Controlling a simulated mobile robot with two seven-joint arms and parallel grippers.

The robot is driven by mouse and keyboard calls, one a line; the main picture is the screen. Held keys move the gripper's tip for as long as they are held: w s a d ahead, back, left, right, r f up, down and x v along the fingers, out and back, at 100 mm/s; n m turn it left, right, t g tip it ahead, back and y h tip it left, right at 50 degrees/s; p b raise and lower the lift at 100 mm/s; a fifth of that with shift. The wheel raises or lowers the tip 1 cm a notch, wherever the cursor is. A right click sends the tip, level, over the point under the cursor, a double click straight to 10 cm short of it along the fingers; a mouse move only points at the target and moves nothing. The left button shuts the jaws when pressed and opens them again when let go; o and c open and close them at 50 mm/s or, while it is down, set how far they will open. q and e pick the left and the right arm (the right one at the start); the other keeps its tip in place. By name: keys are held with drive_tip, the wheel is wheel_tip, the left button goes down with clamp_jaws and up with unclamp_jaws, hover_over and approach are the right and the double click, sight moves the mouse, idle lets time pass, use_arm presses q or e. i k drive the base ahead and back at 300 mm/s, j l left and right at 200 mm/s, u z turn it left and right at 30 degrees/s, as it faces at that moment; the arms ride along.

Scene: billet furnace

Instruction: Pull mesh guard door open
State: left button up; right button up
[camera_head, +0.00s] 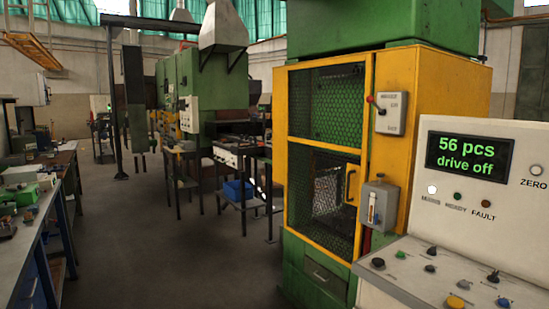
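The mesh guard door (325,146) is a yellow frame with dark wire mesh on the front of the green and yellow machine, right of centre. It looks flush with the yellow housing, so it appears shut. Dim machine parts show through the mesh. Neither my left nor my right gripper is in view, and nothing is touching the door or its handle.
A grey switch box (392,113) with a red-knobbed lever and a lower grey box (378,206) sit right of the door. A control console (470,225) reading "56 pcs drive off" fills the lower right. A workbench (45,215) lines the left. The floor (170,250) between is clear.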

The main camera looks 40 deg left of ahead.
sight(356, 174)
drive_tip(key=u, duration=1.1)
drive_tip(key=i+j, duration=0.15)
drive_tip(key=i, duration=0.25)
drive_tip(key=i+j+z, duration=0.1)
drive_tip(key=i, duration=0.35)
drive_tip(key=i+j, duration=0.2)
drive_tip(key=i, duration=0.2)
drive_tip(key=i+j+z, duration=0.1)
drive_tip(key=i, duration=0.3)
drive_tip(key=j, duration=0.1)
